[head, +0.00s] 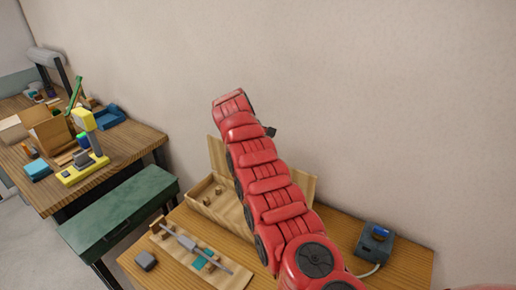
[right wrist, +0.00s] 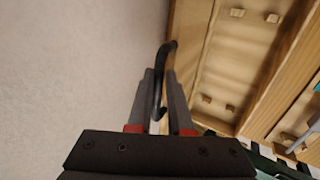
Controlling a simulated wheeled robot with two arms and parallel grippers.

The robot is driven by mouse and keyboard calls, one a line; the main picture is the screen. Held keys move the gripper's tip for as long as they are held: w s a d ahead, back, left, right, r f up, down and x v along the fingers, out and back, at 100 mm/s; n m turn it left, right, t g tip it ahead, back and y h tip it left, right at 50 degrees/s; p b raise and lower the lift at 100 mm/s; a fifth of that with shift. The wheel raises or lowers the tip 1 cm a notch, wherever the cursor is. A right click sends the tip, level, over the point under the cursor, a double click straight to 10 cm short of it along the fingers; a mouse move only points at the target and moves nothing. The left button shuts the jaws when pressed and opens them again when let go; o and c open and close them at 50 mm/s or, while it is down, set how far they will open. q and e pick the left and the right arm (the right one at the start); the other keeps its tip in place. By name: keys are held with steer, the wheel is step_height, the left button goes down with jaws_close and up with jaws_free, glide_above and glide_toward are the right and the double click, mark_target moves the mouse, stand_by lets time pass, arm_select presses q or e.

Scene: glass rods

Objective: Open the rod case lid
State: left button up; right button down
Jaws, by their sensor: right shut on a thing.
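The wooden rod case (head: 203,190) stands at the back of the near table, its inside partly exposed. Its lid (head: 303,184) stands raised along the back, near the wall; my red right arm covers its middle. In the right wrist view, my right gripper (right wrist: 160,85) is shut on the black lid handle (right wrist: 160,100). The case interior (right wrist: 228,70), with small wooden blocks, shows to the right of the fingers. In the head view the right fingers are hidden by my own arm. My left gripper is not in view.
In front of the case, a wooden tray (head: 235,281) carries a grey and teal rod (head: 203,252). A grey block (head: 145,260) lies at left, a blue-grey device (head: 375,243) at right. A green bench (head: 120,210) and a cluttered second table (head: 120,145) stand left. The wall is close behind.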

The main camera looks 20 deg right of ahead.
steer(key=c, duration=0.9)
jaws_free()
steer(key=shift+s+d+f, duration=0.1)
steer(key=shift+f, duration=0.25)
steer(key=shift+s, duration=0.1)
steer(key=b+v, duration=0.3)
steer(key=v, duration=1.5)
steer(key=shift+r, duration=0.1)
steer(key=shift+w+d, duration=0.1)
steer(key=shift+w, duration=0.1)
